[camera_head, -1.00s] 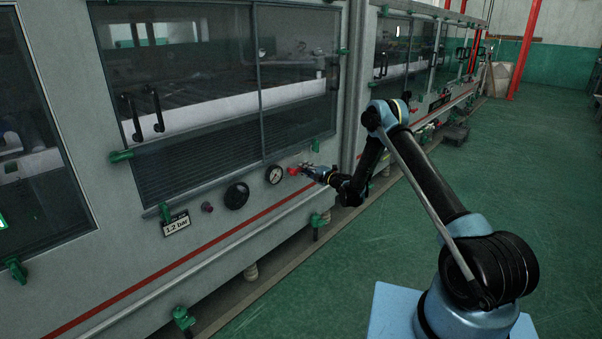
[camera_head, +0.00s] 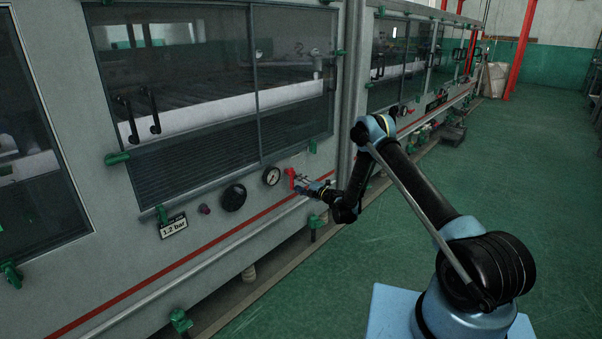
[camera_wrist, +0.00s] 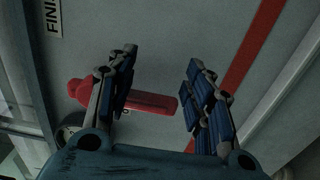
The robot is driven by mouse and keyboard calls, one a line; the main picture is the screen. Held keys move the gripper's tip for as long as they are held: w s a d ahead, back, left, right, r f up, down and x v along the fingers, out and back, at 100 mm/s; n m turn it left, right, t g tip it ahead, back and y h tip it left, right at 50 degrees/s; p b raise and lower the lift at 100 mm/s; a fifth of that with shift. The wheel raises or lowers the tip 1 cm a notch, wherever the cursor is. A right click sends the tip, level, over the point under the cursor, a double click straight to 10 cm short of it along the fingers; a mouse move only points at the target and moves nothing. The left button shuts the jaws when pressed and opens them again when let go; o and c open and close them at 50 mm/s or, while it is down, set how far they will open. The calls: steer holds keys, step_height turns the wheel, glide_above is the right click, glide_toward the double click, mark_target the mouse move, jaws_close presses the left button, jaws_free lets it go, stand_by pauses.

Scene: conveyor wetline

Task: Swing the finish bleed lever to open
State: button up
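The red finish bleed lever (camera_head: 291,177) is on the grey machine panel, just right of the round gauge. In the wrist view the red lever (camera_wrist: 150,102) runs from a rounded hub at left to a free end between my fingers. My gripper (camera_head: 304,187) is at the lever in the head view. In the wrist view my gripper (camera_wrist: 163,88) is open, with one finger crossing in front of the lever and the other just beyond its free end. I cannot tell whether a finger touches the lever.
A white gauge (camera_head: 271,176), a black knob (camera_head: 233,197) and a small red button (camera_head: 204,209) line the panel. A label (camera_wrist: 53,18) reading "FINI" is partly visible. A "1.2 bar" plate (camera_head: 173,226) is further left. Green floor (camera_head: 460,190) is open at right.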

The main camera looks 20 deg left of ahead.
steer(key=shift+s+a+r, duration=0.25)
steer(key=shift+s+a, duration=0.05)
steer(key=shift+s, duration=0.05)
steer(key=shift+c, duration=0.3)
steer(key=v, duration=0.7)
steer(key=shift+w+d, duration=0.2)
steer(key=shift+w, duration=0.05)
steer(key=shift+r, duration=0.15)
